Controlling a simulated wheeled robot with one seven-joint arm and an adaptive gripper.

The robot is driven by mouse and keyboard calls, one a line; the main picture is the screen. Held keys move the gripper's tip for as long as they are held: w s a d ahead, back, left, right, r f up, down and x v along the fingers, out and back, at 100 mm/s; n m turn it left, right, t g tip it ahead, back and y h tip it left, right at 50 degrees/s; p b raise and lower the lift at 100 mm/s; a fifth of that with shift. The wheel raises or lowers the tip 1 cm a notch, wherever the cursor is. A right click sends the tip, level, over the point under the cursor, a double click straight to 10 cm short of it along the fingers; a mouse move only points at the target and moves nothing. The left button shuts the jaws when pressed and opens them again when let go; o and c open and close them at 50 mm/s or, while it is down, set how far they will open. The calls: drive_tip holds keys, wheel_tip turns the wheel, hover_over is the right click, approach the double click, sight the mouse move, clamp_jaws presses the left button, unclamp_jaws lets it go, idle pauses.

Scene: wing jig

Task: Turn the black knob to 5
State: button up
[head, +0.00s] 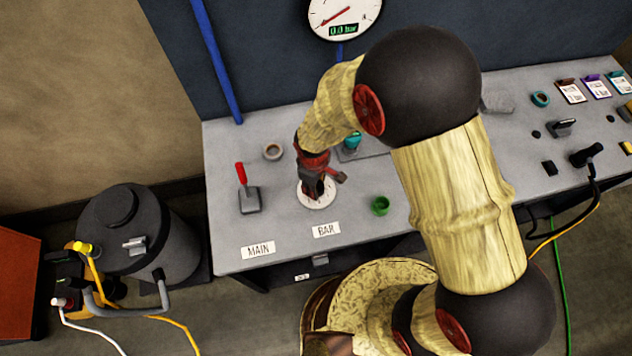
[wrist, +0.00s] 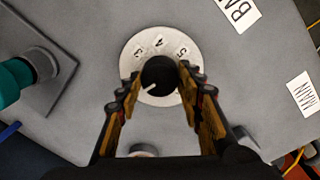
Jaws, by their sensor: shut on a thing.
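The black knob (wrist: 159,74) sits at the middle of a round white dial (wrist: 143,47) on the grey bench. The dial also shows in the head view (head: 317,203), where my gripper (head: 316,188) hides most of the knob. In the wrist view my gripper (wrist: 160,76) is shut on the knob, one finger on each side. The numbers 3, 4 and 5 show on the dial's far side; the 5 (wrist: 182,51) is by the right fingertip. The knob's white pointer line points down and left, away from the 5. The fingers hide parts of the dial.
A round gauge (head: 345,15) reads 0.0 bar. A red-handled lever (head: 245,188) stands left of the dial, a green ring (head: 380,206) right of it, and a teal knob (head: 352,141) behind. The BAR label (head: 326,230) and MAIN label (head: 258,251) lie in front.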

drive_tip(key=shift+n+p, duration=0.3)
drive_tip(key=shift+n, duration=0.5)
drive_tip(key=o, duration=1)
drive_tip(key=shift+o, duration=0.8)
wheel_tip(320, 180, up, 12)
drive_tip(key=shift+s, duration=0.3)
drive_tip(key=shift+a, duration=0.1)
